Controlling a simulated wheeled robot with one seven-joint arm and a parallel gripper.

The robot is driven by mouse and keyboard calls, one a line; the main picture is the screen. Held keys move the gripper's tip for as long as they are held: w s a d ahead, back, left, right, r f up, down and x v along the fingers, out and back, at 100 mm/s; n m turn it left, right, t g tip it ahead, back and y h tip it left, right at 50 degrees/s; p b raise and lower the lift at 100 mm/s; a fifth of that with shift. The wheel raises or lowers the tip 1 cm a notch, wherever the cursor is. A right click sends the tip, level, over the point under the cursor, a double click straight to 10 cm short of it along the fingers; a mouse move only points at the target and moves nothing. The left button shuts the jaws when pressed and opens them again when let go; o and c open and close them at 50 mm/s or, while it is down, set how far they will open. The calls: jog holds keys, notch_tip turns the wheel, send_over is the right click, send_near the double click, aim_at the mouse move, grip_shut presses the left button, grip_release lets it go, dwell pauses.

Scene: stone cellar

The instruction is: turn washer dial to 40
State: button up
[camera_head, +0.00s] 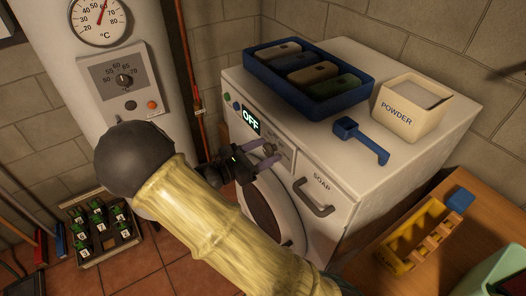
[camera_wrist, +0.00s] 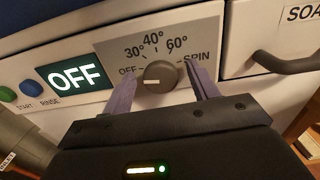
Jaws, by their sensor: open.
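The white washer (camera_head: 400,68) stands against the wall, and its display (camera_head: 250,120) reads OFF. In the wrist view the grey round dial (camera_wrist: 160,77) has a pale mark on its left side, towards the OFF label. The labels 30°, 40°, 60° and SPIN (camera_wrist: 197,57) run around it. The display also shows OFF in the wrist view (camera_wrist: 74,77). My gripper (camera_wrist: 161,70) is open, with one purple finger on each side of the dial and a gap to each. In the head view my gripper (camera_head: 264,156) is at the washer's front panel, partly covering the dial area.
A SOAP drawer handle (camera_head: 315,204) sticks out right of the dial. Green and blue buttons (camera_wrist: 31,88) are left of the display. A blue tray (camera_head: 338,106), blue scoop (camera_head: 371,148) and POWDER box (camera_head: 405,118) stand on top. A wooden table (camera_head: 440,258) is at lower right.

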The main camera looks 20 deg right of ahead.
jog(key=c, duration=1)
jog(key=shift+m, duration=0.5)
jog(key=m, duration=0.3)
jog(key=shift+s+f+m+b, duration=0.1)
jog(key=shift+m+b, duration=0.2)
jog(key=shift+b, duration=0.05)
jog(key=m+b, duration=0.1)
jog(key=m, duration=0.2)
jog(key=shift+m, duration=0.3)
jog(key=m+b, duration=0.1)
jog(key=m, duration=0.2)
jog(key=shift+f+m, duration=0.15)
jog(key=shift+m, duration=0.15)
jog(key=shift+m+b, duration=1.1)
jog(key=shift+m, duration=0.9)
jog(key=shift+s, duration=0.1)
